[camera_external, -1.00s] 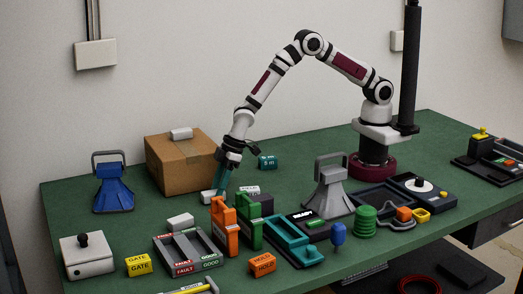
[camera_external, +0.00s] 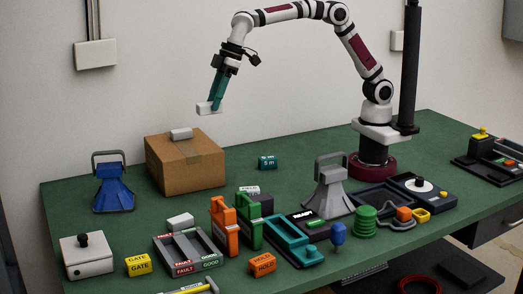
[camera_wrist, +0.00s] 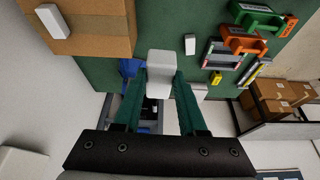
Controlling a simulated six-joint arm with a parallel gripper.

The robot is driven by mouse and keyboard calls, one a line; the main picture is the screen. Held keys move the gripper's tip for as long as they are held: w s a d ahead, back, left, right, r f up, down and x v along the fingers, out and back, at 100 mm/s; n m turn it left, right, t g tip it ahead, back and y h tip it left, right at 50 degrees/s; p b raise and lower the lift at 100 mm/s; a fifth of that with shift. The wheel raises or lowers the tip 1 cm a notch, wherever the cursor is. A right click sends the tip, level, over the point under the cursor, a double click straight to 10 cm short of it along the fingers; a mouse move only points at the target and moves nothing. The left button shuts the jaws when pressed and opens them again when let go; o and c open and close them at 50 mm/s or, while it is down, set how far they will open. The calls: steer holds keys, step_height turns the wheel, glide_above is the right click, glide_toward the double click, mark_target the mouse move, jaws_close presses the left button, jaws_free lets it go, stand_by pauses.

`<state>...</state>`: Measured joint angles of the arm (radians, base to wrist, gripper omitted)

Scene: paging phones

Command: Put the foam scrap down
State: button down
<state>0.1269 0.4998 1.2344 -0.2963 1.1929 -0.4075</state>
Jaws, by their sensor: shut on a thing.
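My gripper (camera_external: 214,101) has teal fingers shut on a white foam scrap (camera_external: 207,108). It holds the scrap in the air, above and slightly right of the cardboard box (camera_external: 190,168) in the external view. In the wrist view the foam scrap (camera_wrist: 160,72) sits between the two fingertips of my gripper (camera_wrist: 160,88), with the green table below it. A second white block (camera_external: 181,133) lies on top of the box. A third white block (camera_external: 180,221) lies on the green table (camera_external: 290,145) in front of the box.
A blue handled weight (camera_external: 113,190) stands left of the box. A fault/good tray (camera_external: 188,252), orange and green holders, a teal tray (camera_external: 290,243) and a grey handled weight (camera_external: 328,190) crowd the front. The table right of the box, around a small teal block (camera_external: 267,162), is mostly clear.

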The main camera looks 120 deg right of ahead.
steer(key=s+d+m+h, duration=0.1)
steer(key=s+d, duration=0.3)
steer(key=d, duration=0.3)
steer(key=s+d+m, duration=0.2)
steer(key=s+d, duration=0.2)
steer(key=d, duration=0.4)
steer(key=s+d+m+h, duration=0.1)
steer(key=s+d, duration=0.3)
steer(key=d, duration=0.3)
steer(key=shift+g, duration=0.3)
steer(key=w+a+f, duration=0.2)
steer(key=w+f, duration=0.1)
steer(key=w+a+f, duration=0.2)
steer(key=w+f, duration=0.1)
steer(key=f, duration=0.1)
steer(key=w+a+f, duration=0.2)
steer(key=w+f, duration=0.1)
steer(key=f, duration=0.1)
steer(key=shift+w+a, duration=0.15)
steer(key=shift+a, duration=0.05)
step_height(320, 180, down, 4)
steer(key=shift+w+a+f, duration=0.1)
steer(key=shift+w, duration=0.05)
steer(key=shift+c, duration=2.3)
jaws_free()
steer(key=shift+f, duration=0.1)
